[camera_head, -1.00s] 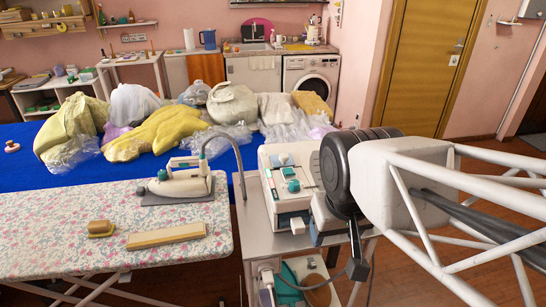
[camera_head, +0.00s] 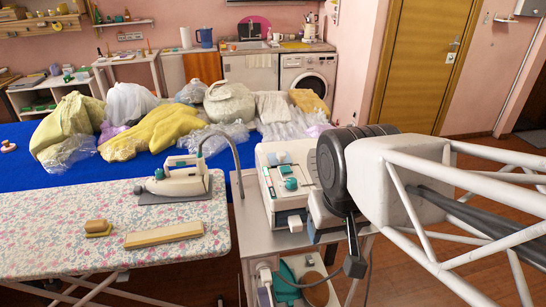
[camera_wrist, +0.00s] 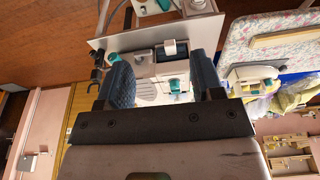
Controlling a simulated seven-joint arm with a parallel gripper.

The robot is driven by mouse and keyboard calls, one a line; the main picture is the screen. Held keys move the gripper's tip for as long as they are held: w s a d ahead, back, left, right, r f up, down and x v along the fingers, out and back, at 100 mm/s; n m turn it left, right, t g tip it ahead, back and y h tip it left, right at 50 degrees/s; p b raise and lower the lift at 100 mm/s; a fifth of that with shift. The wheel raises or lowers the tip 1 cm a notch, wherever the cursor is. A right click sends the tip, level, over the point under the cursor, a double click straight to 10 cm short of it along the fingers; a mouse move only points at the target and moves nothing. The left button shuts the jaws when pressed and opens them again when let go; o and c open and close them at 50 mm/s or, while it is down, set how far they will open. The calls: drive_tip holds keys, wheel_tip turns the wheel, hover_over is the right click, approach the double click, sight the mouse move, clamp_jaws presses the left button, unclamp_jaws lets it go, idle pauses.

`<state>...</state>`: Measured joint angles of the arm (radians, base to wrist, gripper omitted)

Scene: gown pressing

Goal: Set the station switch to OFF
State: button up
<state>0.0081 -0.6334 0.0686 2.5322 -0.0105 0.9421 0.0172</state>
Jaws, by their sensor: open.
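The white station (camera_head: 268,205) with teal controls stands on a metal cart, partly hidden by my arm in the head view. A teal knob (camera_head: 291,184) sits on its top. In the wrist view the station's pale panel (camera_wrist: 143,68) lies beyond my gripper (camera_wrist: 163,85). The gripper is open and empty, with its dark blue fingers apart. A teal control (camera_wrist: 175,83) shows between the fingers, and a dark switch-like part with a pale face (camera_wrist: 170,48) shows just above. I cannot tell which one is the station switch, nor its setting. The fingertips are not clearly visible in the head view.
A steam iron (camera_head: 180,178) rests on the floral ironing board (camera_head: 60,215) at left, with a curved grey hose beside the station. A brush (camera_head: 97,228) and a wooden block (camera_head: 163,234) lie there. Bagged garments (camera_head: 165,132) cover the blue table (camera_head: 30,178) behind.

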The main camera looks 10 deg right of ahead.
idle(0.4)
drive_tip(key=c, duration=0.4)
drive_tip(key=shift+w+r, duration=0.35)
drive_tip(key=shift+w, duration=0.15)
drive_tip(key=c, duration=0.5)
drive_tip(key=w+r, duration=0.1)
drive_tip(key=w, duration=0.1)
drive_tip(key=w+r+g, duration=0.1)
drive_tip(key=w, duration=0.2)
drive_tip(key=w+r+g, duration=0.1)
drive_tip(key=w, duration=0.2)
drive_tip(key=shift+w+r, duration=0.1)
drive_tip(key=shift+r, duration=0.05)
clamp_jaws()
drive_tip(key=w+f+g, duration=0.1)
drive_tip(key=w+g, duration=0.5)
drive_tip(key=w, duration=2.4)
drive_tip(key=shift+w, duration=0.35)
drive_tip(key=shift+d, duration=0.1)
